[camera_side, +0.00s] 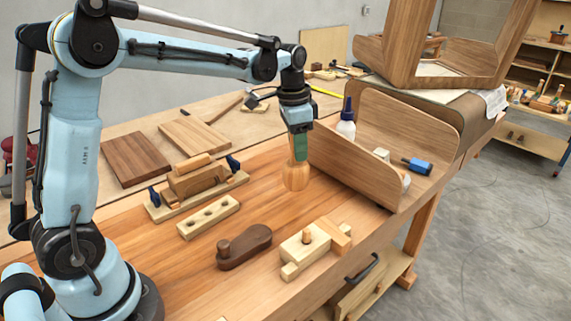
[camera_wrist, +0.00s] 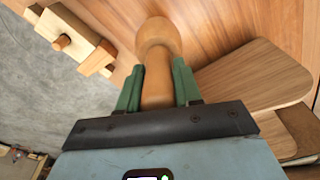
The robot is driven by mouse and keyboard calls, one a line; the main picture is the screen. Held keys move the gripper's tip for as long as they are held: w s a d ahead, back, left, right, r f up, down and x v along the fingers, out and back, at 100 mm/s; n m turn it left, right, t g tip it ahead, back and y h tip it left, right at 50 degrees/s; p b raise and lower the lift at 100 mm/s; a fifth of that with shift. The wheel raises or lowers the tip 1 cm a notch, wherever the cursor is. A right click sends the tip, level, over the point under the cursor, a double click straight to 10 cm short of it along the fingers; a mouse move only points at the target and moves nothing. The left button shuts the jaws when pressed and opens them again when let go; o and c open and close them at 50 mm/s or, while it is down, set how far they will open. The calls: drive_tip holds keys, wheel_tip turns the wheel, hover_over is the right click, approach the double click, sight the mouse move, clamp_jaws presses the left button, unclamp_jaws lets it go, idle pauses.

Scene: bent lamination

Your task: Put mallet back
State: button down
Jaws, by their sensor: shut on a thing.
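The mallet (camera_side: 296,177) is a pale turned-wood piece with a rounded head at its lower end. It stands about upright over the workbench (camera_side: 262,215), left of the bent wood panel (camera_side: 345,163). My gripper (camera_side: 299,150) points down with its green fingers shut on the mallet's handle. In the wrist view the handle of the mallet (camera_wrist: 157,40) runs between the two green fingers of my gripper (camera_wrist: 158,85), with the head beyond them. I cannot tell whether the head touches the bench.
A block with holes (camera_side: 208,217), a clamped wooden jig (camera_side: 196,180), a dark wooden plane (camera_side: 244,247) and a pale wooden block with a peg (camera_side: 312,247) lie around the bench. A glue bottle (camera_side: 346,125) stands by the bent panel. Bare bench lies in front of the mallet.

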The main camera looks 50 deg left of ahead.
drive_tip(key=shift+w+a+f, duration=0.3)
drive_tip(key=shift+a+f, duration=0.15)
drive_tip(key=shift+a, duration=0.25)
drive_tip(key=shift+f, duration=2.05)
drive_tip(key=shift+f, duration=0.1)
drive_tip(key=c, duration=0.8)
unclamp_jaws()
drive_tip(key=shift+o, duration=0.2)
